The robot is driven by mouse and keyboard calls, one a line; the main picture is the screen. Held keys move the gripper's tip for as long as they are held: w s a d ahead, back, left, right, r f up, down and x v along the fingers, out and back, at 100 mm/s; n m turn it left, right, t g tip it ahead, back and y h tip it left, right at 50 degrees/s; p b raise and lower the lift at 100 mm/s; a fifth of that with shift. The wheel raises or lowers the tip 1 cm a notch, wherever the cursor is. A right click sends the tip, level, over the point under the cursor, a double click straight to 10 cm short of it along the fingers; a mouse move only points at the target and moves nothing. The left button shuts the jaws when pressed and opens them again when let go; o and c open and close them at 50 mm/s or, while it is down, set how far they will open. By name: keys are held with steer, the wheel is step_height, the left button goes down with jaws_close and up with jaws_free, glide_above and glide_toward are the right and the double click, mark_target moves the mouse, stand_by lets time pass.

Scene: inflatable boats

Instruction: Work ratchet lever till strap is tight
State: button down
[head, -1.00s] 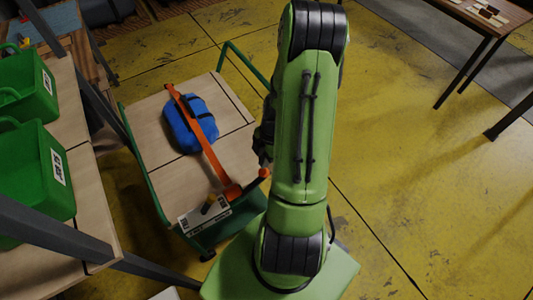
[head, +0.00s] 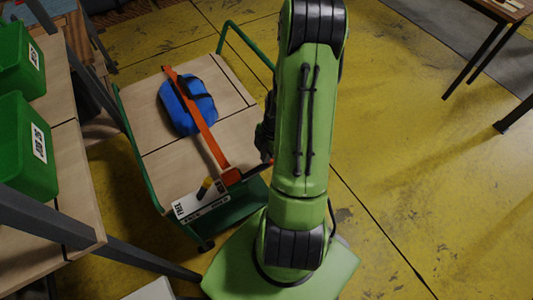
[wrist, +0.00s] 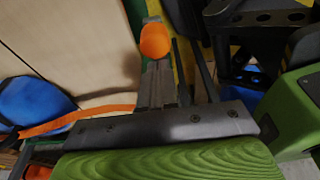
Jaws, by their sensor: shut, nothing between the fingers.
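An orange strap (head: 190,110) runs over a blue rolled bundle (head: 183,106) on a wooden-topped cart (head: 165,165). The strap ends at an orange ratchet (head: 231,176) near the cart's front right corner. The dark ratchet lever (head: 254,170) points right from it, its end partly behind my arm. In the wrist view, the lever's grey shaft (wrist: 158,85) and orange knob (wrist: 155,40) show close up. My gripper (head: 263,140) is mostly hidden behind my green arm, close to the lever. It is shut and empty. I cannot tell whether it touches the lever.
A white label card (head: 200,200) sits at the cart's front edge. A green push handle (head: 243,43) rises at its back right. Green bins (head: 22,150) stand on a bench at left. Yellow floor (head: 400,170) is open at right, with a table (head: 490,20) beyond.

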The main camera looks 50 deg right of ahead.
step_height(320, 180, up, 8)
steer(key=p, duration=0.5)
steer(key=shift+f, duration=0.1)
stand_by(0.4)
step_height(320, 180, down, 8)
steer(key=b, duration=0.7)
step_height(320, 180, up, 8)
steer(key=p, duration=0.5)
steer(key=shift+p, duration=0.3)
step_height(320, 180, down, 8)
steer(key=b, duration=0.8)
steer(key=shift+f, duration=0.1)
step_height(320, 180, up, 8)
steer(key=p, duration=0.6)
